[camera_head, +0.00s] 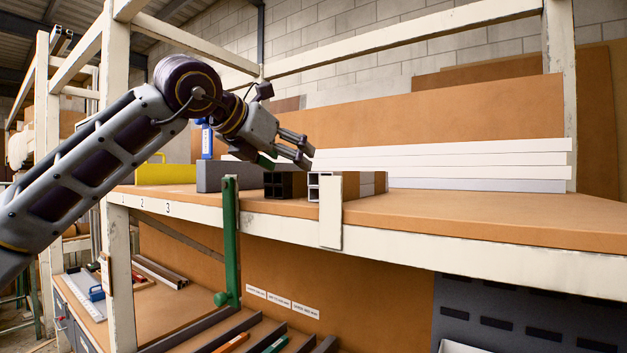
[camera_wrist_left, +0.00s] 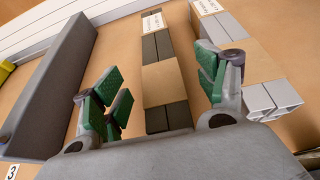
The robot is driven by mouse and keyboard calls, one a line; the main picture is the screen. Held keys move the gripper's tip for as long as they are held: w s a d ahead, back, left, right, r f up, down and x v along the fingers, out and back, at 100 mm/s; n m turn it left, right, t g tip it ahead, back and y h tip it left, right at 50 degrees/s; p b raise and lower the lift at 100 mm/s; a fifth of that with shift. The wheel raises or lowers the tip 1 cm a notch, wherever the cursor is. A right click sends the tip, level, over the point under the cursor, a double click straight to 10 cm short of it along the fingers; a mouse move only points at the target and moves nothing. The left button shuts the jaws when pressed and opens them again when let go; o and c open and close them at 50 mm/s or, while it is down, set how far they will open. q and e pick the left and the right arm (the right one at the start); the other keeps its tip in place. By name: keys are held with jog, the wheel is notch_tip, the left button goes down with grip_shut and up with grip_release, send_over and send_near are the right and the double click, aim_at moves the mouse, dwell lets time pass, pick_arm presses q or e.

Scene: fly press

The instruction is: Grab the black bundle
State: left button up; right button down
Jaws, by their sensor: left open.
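The black bundle (camera_head: 281,185) lies on the shelf in the head view, its dark, hollow square ends facing the front edge. In the left wrist view the bundle (camera_wrist_left: 177,116) runs lengthwise between my fingers, with a brown wrap around its middle and a white label at its far end. My left gripper (camera_head: 284,152) is open above the bundle; in the wrist view its green-padded fingers (camera_wrist_left: 162,82) are on either side of the bundle. I cannot tell if any pad touches it. My right gripper is in neither view.
A light grey tube bundle (camera_wrist_left: 262,98) with a brown wrap lies close on the right. A long grey block (camera_head: 222,177) lies on the left, beside a yellow item (camera_head: 165,173). White boards (camera_head: 480,165) stand behind. The brown shelf (camera_head: 480,212) is bare on the right.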

pick_arm(q)
jog(key=shift+w+d+f, duration=0.15)
jog(key=shift+w, duration=0.1)
jog(key=shift+w, duration=0.1)
jog(key=shift+p+x, duration=0.8)
jog(key=shift+x, duration=0.45)
jog(key=shift+p+x, duration=0.45)
jog(key=shift+x, duration=0.85)
jog(key=shift+f, duration=0.1)
jog(key=shift+c, duration=0.5)
jog(key=c, duration=1.4)
jog(key=shift+o, duration=0.2)
jog(key=shift+r, duration=0.3)
